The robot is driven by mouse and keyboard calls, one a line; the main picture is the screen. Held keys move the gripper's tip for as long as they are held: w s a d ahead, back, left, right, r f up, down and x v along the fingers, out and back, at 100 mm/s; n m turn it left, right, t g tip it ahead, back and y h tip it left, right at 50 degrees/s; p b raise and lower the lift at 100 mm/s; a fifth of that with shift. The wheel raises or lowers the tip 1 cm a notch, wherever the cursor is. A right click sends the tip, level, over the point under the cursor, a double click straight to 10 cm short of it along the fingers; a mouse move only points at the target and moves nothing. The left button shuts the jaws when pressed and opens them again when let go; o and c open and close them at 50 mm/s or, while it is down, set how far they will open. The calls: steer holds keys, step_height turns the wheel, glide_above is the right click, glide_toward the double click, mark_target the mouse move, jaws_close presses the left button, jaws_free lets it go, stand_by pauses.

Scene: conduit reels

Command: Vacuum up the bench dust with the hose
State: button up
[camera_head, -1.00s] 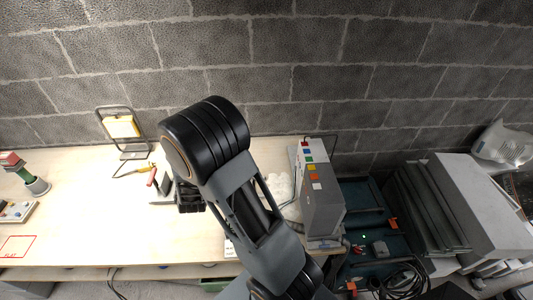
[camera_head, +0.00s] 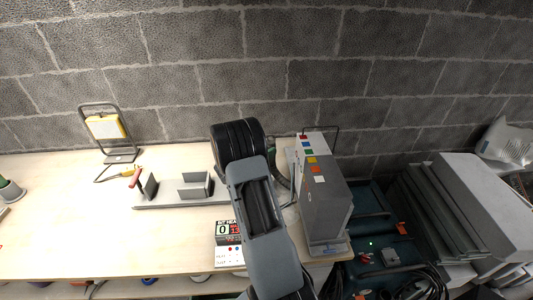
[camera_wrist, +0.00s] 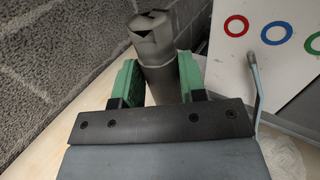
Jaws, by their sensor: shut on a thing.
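In the wrist view, my gripper (camera_wrist: 158,78) has its green pads on either side of a grey tube (camera_wrist: 157,48) with a notched end, and is shut on it. A pale, lumpy patch (camera_wrist: 284,158) at the lower right of the wrist view looks like the bench dust. In the head view my arm hides the gripper's fingers and most of the bench beside the grey box.
The tall grey box (camera_head: 325,205) with coloured squares stands right of my arm. A bracketed rail (camera_head: 178,202), a small counter display (camera_head: 228,233) and a yellow lamp (camera_head: 106,127) are on the bench (camera_head: 70,220). The block wall is close behind. The bench's left-middle is clear.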

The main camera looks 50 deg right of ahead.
steer(key=shift+f+b, duration=1.75)
steer(key=shift+f, duration=1)
steer(key=shift+s+d, duration=1.55)
steer(key=shift+d, duration=0.2)
steer(key=shift+r, duration=0.1)
steer(key=shift+r+p, duration=1.65)
steer(key=shift+r, duration=1.3)
